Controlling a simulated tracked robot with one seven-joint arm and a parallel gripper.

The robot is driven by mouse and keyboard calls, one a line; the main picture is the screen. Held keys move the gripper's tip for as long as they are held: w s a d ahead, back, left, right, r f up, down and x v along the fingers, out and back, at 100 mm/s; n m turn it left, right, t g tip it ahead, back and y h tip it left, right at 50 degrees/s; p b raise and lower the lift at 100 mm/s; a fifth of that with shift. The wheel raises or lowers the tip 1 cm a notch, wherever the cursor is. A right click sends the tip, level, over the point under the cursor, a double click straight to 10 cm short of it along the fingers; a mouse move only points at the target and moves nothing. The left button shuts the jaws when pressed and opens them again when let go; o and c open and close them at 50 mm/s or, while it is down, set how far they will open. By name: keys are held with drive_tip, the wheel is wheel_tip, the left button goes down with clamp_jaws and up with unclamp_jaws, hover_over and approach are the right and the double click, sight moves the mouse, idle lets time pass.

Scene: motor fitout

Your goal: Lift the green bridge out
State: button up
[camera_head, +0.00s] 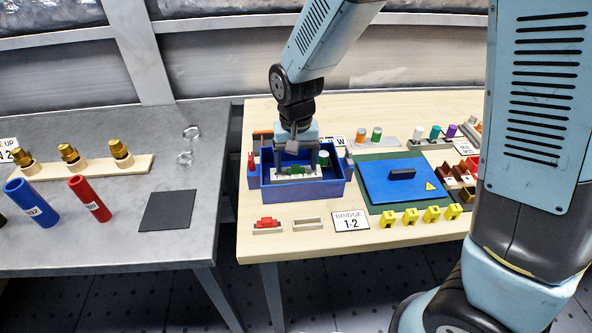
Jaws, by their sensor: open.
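The green bridge (297,170) is small and sits on a pale terminal block (283,175) inside the open blue box (305,191). My gripper (293,153) points down into the box, just above and behind the green bridge as seen here. Its jaws are open, and nothing shows held in them. The fingertips are small and partly hidden, so I cannot tell whether they touch the bridge. A red bridge (267,223) sits in a pale holder in front of the box. A second holder (308,223) to its right looks empty.
A blue lid (390,187) lies on a green mat (375,210) right of the box. Yellow clips (431,214) stand in front of it. A "BRIDGE 1-2" card (350,221) lies by the holders. A red-tipped tool (251,162) stands at the box's left side.

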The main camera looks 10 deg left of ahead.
drive_tip(key=shift+f, duration=0.55)
drive_tip(key=shift+c, duration=0.4)
drive_tip(key=c, duration=1)
